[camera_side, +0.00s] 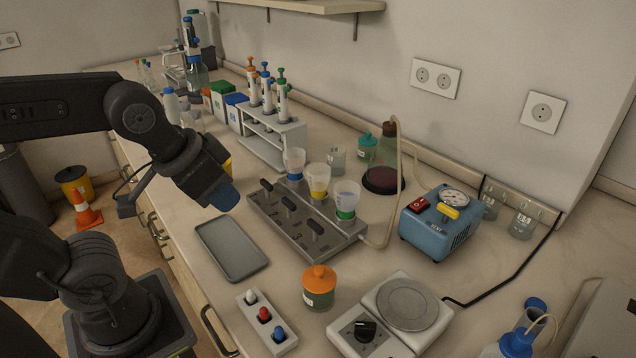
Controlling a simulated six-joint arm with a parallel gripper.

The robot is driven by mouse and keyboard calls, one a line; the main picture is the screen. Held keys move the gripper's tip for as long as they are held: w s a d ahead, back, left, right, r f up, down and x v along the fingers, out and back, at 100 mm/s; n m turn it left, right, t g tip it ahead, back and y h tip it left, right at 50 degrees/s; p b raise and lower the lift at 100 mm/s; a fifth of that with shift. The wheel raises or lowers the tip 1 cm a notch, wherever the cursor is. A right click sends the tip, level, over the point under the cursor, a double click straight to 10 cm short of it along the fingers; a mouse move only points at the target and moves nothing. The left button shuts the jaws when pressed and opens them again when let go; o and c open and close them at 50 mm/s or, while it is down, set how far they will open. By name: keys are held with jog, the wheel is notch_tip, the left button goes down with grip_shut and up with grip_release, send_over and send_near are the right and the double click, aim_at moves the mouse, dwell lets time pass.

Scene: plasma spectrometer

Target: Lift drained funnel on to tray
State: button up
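Three clear funnels stand upright in a row on a grey metal manifold (300,225): one with a blue band (293,161), one with a yellow band (318,177) and one with a green band (346,198). Liquid levels inside them are too small to tell surely. Black valve handles stand along the manifold's front. The grey tray (232,250) lies empty on the bench, left of the manifold. My gripper (226,196) hangs above the bench, left of the manifold and beyond the tray, apart from the funnels. Its blue end shows, but its finger opening is not clear.
A blue pump (438,228) with a gauge and a flask (384,170) with a hose stand right of the manifold. An orange-lidded jar (319,286), a switch box (267,324) and a stirrer plate (390,318) are in front. A pipette rack (272,137) stands behind.

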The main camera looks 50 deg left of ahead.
jog(key=o, duration=1.4)
jog(key=n+g+y, duration=0.3)
jog(key=n+y, duration=0.1)
jog(key=n, duration=0.7)
send_over(318, 177)
jog(key=s+d, duration=0.2)
jog(key=f, duration=0.1)
jog(key=x, duration=0.7)
jog(key=shift+w+d+f, duration=0.15)
jog(key=shift+w+f, duration=0.15)
jog(key=shift+f, duration=0.1)
jog(key=shift+x, duration=3.05)
